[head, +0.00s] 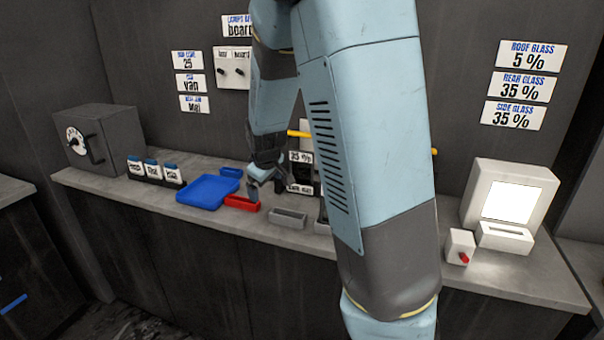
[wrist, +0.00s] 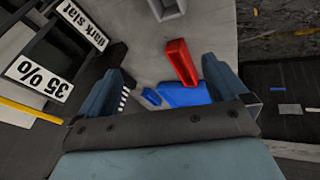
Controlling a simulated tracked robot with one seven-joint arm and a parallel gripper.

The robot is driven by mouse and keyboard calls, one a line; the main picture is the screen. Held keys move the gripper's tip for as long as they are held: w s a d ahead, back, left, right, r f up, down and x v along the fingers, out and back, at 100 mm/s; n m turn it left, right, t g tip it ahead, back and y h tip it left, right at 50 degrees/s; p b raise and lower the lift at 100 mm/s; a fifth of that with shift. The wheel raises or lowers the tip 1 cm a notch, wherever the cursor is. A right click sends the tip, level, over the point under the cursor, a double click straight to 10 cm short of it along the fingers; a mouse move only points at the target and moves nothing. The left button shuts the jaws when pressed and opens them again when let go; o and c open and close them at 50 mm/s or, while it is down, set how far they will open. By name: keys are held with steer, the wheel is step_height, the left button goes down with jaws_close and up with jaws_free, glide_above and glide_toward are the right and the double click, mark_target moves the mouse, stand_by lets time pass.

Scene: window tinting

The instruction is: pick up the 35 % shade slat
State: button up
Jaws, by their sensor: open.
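A white label reading 35 % (head: 300,157) is on a dark rack on the counter. The 35 % label (wrist: 38,77) and a second label ending in "slat" (wrist: 80,25) show at the left of the wrist view. I cannot make out the slat itself for certain; my arm hides part of the rack in the head view. My gripper (head: 262,186) is just left of the rack, over the counter near the red tray (head: 242,203). In the wrist view my gripper (wrist: 166,70) has its fingers wide apart with nothing between them.
A blue tray (head: 208,190) lies left of the red tray, a grey tray (head: 288,218) right of it. Several small labelled containers (head: 153,172) and a safe (head: 100,137) stand farther left. A white device with a lit screen (head: 508,203) stands at right. Yellow bar (wrist: 30,110) beside the rack.

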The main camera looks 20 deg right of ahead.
mark_target(301, 163)
steer(key=w+a+f+n+t+h, duration=0.25)
steer(key=w+n+h, duration=0.2)
steer(key=w, duration=0.45)
steer(key=s+d+n+t+h, duration=0.1)
steer(key=n, duration=0.1)
steer(key=d+f+n+h, duration=0.1)
steer(key=d+n, duration=0.1)
steer(key=n, duration=0.1)
steer(key=s+d+n+t+h, duration=0.1)
steer(key=d+n+h, duration=0.1)
steer(key=n, duration=0.1)
steer(key=shift+s+d+f+n+t, duration=0.2)
steer(key=shift+s+f+n+t, duration=0.05)
steer(key=shift+s+t, duration=0.1)
steer(key=shift+s+d+r+n+t+h, duration=1.2)
steer(key=shift+s+d+r+n+h, duration=0.6)
steer(key=shift+s+n, duration=1.6)
steer(key=shift+n+y, duration=0.25)
steer(key=shift+n, duration=0.25)
steer(key=x, duration=1.3)
steer(key=shift+w+f, duration=0.2)
steer(key=shift+w, duration=0.35)
